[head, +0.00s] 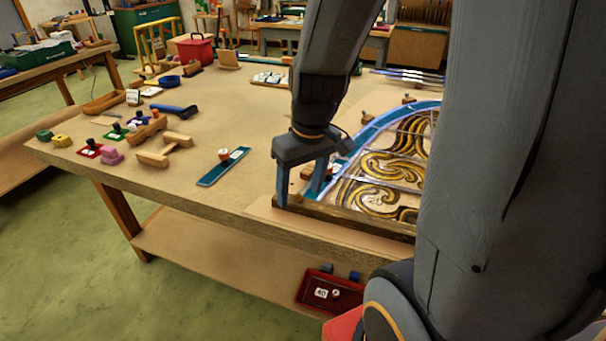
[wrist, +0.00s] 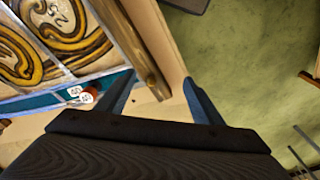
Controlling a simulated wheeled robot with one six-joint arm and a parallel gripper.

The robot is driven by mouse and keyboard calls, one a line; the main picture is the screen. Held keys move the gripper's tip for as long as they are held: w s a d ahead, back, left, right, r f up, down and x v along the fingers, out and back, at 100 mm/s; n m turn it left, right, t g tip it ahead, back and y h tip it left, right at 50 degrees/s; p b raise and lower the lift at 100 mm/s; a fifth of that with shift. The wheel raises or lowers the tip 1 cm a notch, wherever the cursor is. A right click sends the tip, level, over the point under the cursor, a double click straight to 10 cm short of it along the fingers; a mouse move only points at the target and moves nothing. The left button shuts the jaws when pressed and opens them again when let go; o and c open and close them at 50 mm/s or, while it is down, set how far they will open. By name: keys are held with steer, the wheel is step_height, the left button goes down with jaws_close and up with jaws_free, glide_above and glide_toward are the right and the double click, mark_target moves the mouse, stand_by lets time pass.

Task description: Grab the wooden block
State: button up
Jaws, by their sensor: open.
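My gripper (head: 298,198) is open at the near left corner of the leaded panel (head: 385,165). In the wrist view my gripper (wrist: 159,80) has its fingers on either side of the end of a dark wooden strip (wrist: 136,40). This strip (head: 350,216) runs along the panel's near edge in the head view. I cannot tell whether the fingers touch it. Pale wooden blocks (head: 178,139) lie farther left on the table, one of them nearer the front edge (head: 152,159). Which piece is the task's wooden block is not clear.
A teal strip (head: 223,166) with a small pot lies left of my gripper on the table (head: 240,205). Several stamps, a blue-handled tool (head: 175,109) and a red box (head: 195,50) are farther away. A red tray (head: 345,297) sits on the shelf below.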

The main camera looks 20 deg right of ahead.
mark_target(309, 169)
steer(key=w+d+n, duration=0.1)
steer(key=w+d, duration=0.2)
steer(key=w+d+n+t+y, duration=0.1)
steer(key=w+d+n, duration=0.1)
steer(key=w+d, duration=0.2)
steer(key=w+d+r+n+t+y+b, duration=0.1)
steer(key=w+d+n, duration=0.1)
steer(key=w+d, duration=0.2)
steer(key=shift+p+x, duration=1)
steer(key=shift+x, duration=2.65)
steer(key=shift+c, duration=0.4)
steer(key=c, duration=1.1)
